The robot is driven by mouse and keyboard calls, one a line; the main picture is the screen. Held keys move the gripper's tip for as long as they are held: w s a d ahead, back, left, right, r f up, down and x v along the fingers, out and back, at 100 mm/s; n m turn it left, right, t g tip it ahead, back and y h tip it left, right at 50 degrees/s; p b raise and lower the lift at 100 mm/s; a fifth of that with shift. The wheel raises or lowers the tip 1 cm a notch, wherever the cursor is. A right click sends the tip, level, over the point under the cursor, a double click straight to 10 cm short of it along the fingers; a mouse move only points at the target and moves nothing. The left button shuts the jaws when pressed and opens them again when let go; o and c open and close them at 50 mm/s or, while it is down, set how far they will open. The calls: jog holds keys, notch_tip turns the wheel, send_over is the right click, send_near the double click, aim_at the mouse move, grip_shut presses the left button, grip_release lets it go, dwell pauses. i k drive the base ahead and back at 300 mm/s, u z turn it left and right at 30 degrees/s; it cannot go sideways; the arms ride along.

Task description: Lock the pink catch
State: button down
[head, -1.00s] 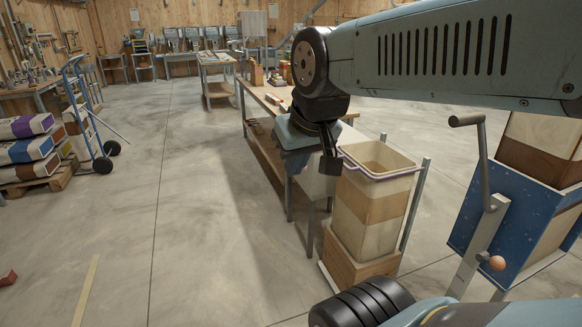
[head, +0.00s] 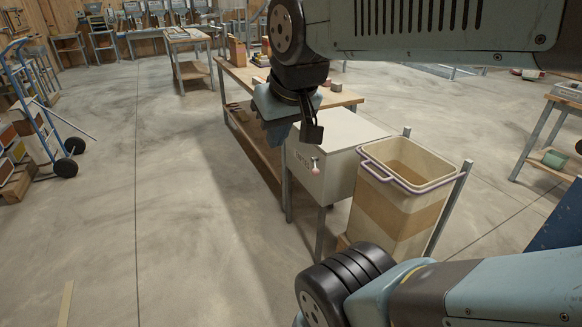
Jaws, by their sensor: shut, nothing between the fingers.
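My gripper (head: 311,134) is shut and empty, pointing down. In the picture it is just above the catch, in front of the box's upper left edge. A clear gap shows between the gripper and the knob; the depth between them is hard to tell.
A tall translucent bin (head: 400,215) with a purple-edged rim stands right of the box, between metal posts. A long workbench (head: 262,85) runs behind. A blue hand truck (head: 40,115) is at left. The concrete floor (head: 170,200) between is open.

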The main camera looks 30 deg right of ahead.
aim_at(315, 172)
jog(key=i, duration=1.1)
jog(key=u, duration=0.1)
